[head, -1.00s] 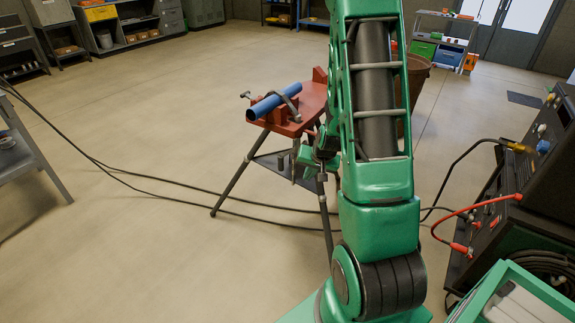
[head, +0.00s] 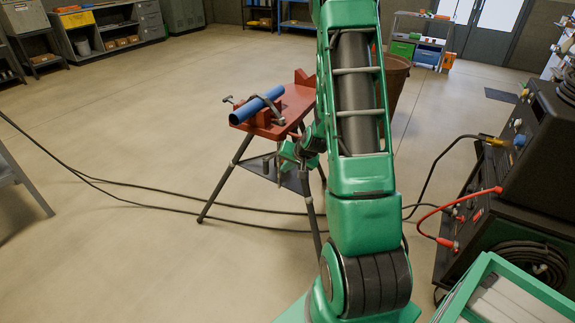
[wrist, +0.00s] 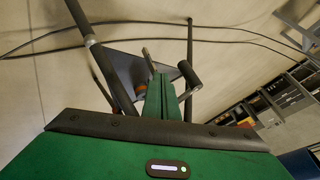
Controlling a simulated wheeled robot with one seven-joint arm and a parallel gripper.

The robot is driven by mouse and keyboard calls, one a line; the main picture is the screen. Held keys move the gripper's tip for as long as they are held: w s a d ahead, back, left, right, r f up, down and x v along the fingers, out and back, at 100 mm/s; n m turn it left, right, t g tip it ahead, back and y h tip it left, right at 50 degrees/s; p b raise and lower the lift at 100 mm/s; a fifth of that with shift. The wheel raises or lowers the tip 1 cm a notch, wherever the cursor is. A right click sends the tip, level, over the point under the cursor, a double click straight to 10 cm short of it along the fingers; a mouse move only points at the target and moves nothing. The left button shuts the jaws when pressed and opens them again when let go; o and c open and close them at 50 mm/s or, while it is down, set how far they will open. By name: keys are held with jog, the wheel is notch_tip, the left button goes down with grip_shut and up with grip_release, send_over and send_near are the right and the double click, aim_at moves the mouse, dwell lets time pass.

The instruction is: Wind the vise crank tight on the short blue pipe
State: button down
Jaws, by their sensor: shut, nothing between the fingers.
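A small T-shaped metal piece (head: 228,99) sticks out at the vise's left. My gripper (head: 284,153) is below the right side of the vise top, beside the stand. In the wrist view its green fingers (wrist: 162,97) are together with nothing between them. A grey cylindrical grip (wrist: 188,73), which looks like the crank handle, is just right of the fingers. I cannot tell whether they touch. My arm hides part of the vise's right side.
Dark cables (head: 140,206) run across the floor by the stand legs (head: 222,180). A brown bin (head: 396,80) stands behind my arm. A black machine (head: 500,190) with red and black leads and a green crate (head: 500,295) are at right. The floor at left is open.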

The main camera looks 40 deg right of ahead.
aim_at(268, 168)
jog(key=shift+w+a+f, duration=0.2)
jog(key=shift+w+a, duration=0.15)
jog(key=shift+w, duration=0.4)
jog(key=shift+w+a+f, duration=0.25)
jog(key=shift+w+a, duration=0.05)
jog(key=shift+w, duration=0.45)
jog(key=shift+w+a+f, duration=0.2)
jog(key=shift+w+a, duration=0.15)
jog(key=shift+w, duration=0.4)
jog(key=shift+w+a, duration=0.5)
jog(key=shift+w, duration=0.15)
